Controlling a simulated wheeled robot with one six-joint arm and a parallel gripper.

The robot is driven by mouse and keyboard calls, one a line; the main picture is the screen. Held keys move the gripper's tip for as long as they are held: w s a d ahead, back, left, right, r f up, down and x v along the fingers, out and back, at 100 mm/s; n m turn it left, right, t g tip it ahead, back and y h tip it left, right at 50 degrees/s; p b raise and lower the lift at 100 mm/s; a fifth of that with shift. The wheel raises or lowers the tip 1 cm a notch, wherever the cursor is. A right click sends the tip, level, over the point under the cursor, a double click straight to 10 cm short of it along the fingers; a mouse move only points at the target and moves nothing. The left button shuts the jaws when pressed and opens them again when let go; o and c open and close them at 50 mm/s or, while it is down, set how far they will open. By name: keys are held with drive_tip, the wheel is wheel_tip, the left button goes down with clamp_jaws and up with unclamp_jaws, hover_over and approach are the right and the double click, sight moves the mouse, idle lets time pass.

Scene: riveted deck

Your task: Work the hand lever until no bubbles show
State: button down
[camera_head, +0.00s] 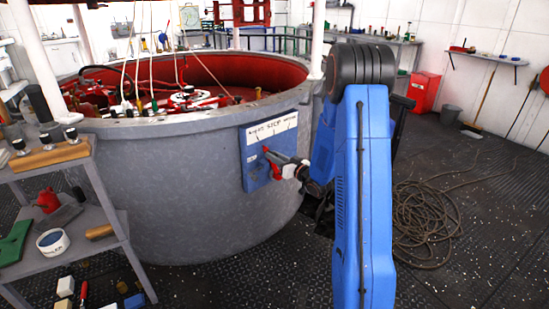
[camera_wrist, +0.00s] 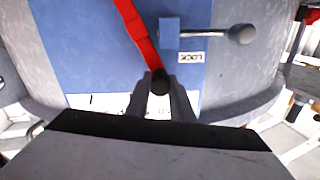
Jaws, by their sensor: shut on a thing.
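The hand lever is a red bar (camera_wrist: 138,28) with a black knob (camera_wrist: 160,82) at its end. It stands on a blue panel (camera_head: 256,172) fixed to the outer wall of a large grey round tank. My gripper (camera_wrist: 161,90) is shut on the black knob, with one finger on each side of it in the wrist view. In the head view my gripper (camera_head: 283,161) reaches the panel from the right and covers part of the lever. A white marked strip (camera_head: 271,128) runs along the panel's top. I cannot make out any bubbles in either view.
The tank rim (camera_head: 205,123) is close above. A loaded shelf cart (camera_head: 78,220) stands left. A coiled hose (camera_head: 425,215) lies on the right floor.

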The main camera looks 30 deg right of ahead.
drive_tip(key=w+d+m, duration=0.3)
drive_tip(key=d+m, duration=0.6)
drive_tip(key=d, duration=0.4)
drive_tip(key=shift+w, duration=0.25)
drive_tip(key=shift+d, duration=0.15)
drive_tip(key=c, duration=1.6)
unclamp_jaws()
drive_tip(key=shift+o, duration=0.2)
drive_tip(key=shift+s, duration=0.1)
